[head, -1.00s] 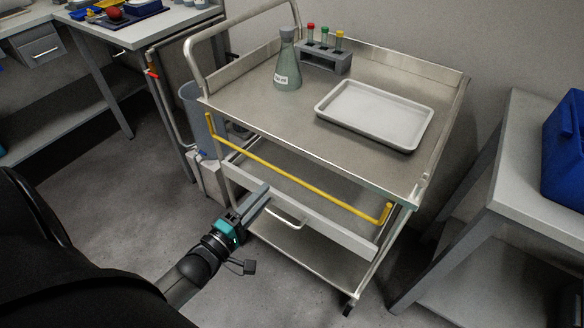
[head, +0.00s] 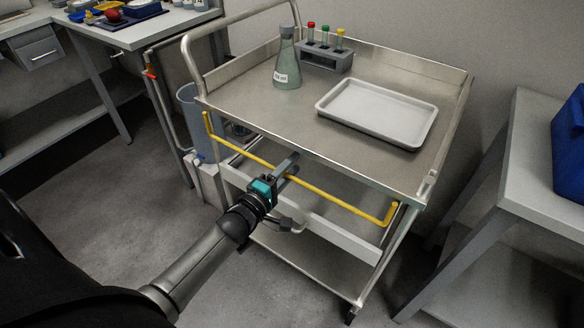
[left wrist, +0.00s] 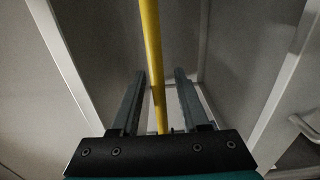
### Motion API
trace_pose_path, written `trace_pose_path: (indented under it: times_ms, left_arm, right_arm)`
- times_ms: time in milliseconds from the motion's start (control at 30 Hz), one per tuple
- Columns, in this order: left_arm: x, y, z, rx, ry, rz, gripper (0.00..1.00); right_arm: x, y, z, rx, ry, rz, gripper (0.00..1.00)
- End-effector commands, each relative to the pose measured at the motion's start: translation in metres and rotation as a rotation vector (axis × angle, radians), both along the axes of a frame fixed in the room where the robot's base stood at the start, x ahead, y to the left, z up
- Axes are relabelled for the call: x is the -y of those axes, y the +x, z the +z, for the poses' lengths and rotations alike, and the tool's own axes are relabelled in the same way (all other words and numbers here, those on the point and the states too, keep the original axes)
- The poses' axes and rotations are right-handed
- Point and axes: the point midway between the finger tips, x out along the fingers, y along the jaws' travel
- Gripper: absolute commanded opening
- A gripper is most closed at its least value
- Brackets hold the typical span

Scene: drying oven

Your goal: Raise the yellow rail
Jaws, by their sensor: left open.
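The yellow rail (head: 330,197) runs along the near side of a steel cart, below the cart's top, with a short upturned end at each side. My left gripper (head: 289,163) is at the middle of the rail. In the left wrist view the rail (left wrist: 151,50) passes between the two open fingers of the left gripper (left wrist: 160,95), with a gap visible on both sides. In the head view the fingers partly hide the rail. My right gripper is not in view.
On the cart top (head: 250,115) stand a labelled flask (head: 287,65), a grey tube rack (head: 325,56) and a white tray (head: 378,112). A drawer front (head: 340,238) lies below the rail. A bench with a blue container (head: 570,150) stands at right.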

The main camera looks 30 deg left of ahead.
Motion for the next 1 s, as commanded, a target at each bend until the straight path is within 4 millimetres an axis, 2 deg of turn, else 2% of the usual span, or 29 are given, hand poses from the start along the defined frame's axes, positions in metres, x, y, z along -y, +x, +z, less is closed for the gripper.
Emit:
trace_pose_path:
  times_ms: [400, 800, 1000]
  left_arm:
    - [0.0002, 0.0043, 0.0003, 0.000, 0.000, 0.000, 0.44]
    - [0.0001, 0.0041, 0.0003, 0.000, 0.001, 0.000, 0.00]
    - [0.0001, 0.0041, 0.0003, 0.000, 0.000, 0.000, 0.00]
  right_arm:
    - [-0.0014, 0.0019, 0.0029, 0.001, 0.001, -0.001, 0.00]
    - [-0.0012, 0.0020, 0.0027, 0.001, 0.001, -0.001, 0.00]
    - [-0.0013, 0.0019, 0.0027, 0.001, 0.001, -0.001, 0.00]
